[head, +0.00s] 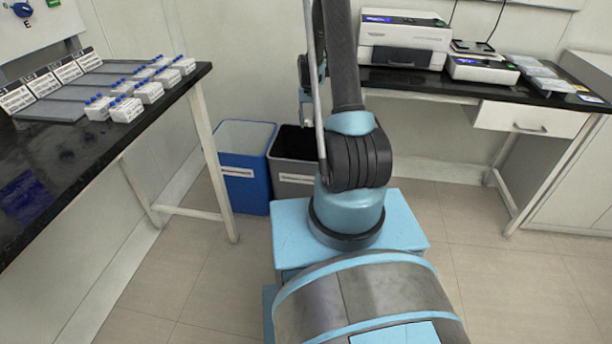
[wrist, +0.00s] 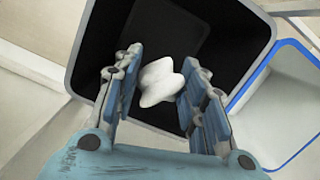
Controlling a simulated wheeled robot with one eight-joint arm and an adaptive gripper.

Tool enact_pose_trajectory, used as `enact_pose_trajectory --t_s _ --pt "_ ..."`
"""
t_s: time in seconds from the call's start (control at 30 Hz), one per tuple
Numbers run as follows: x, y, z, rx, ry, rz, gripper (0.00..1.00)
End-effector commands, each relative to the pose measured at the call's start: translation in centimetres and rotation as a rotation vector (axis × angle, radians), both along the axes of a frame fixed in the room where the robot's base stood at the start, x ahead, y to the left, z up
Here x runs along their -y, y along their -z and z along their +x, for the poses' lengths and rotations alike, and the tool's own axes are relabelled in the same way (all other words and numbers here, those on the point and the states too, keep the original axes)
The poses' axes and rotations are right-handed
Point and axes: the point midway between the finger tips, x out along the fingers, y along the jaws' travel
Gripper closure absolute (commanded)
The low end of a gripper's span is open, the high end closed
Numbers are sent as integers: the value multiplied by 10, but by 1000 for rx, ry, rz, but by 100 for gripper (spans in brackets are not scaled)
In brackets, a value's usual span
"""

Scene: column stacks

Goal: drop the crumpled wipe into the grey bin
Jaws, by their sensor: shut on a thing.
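The crumpled wipe (wrist: 158,84) is a small white lump between the two fingers of my gripper (wrist: 160,64) in the wrist view. My gripper is shut on it. Behind the wipe and fingers the dark inside of the grey bin (wrist: 228,48) fills the middle of the wrist view, so the wipe is held over its opening. In the head view the grey bin (head: 293,186) stands on the floor, its right part hidden by my arm. The wipe cannot be made out in the head view.
A blue bin (head: 245,180) stands close against the grey bin's left side; its rim also shows in the wrist view (wrist: 262,72). A black-topped bench (head: 60,160) with racks is at left. Another bench (head: 430,84) with instruments is behind at right. Floor is clear at right.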

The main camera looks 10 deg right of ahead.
Motion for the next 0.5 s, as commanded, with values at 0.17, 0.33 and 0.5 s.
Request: enact_pose_trajectory --t_s 0.17,0.33,0.5 --pt "0 20 0 0 -1 0 71" --pt "-1 36 0 0 -1 0 71" --pt "-1 44 -1 0 -1 0 71"
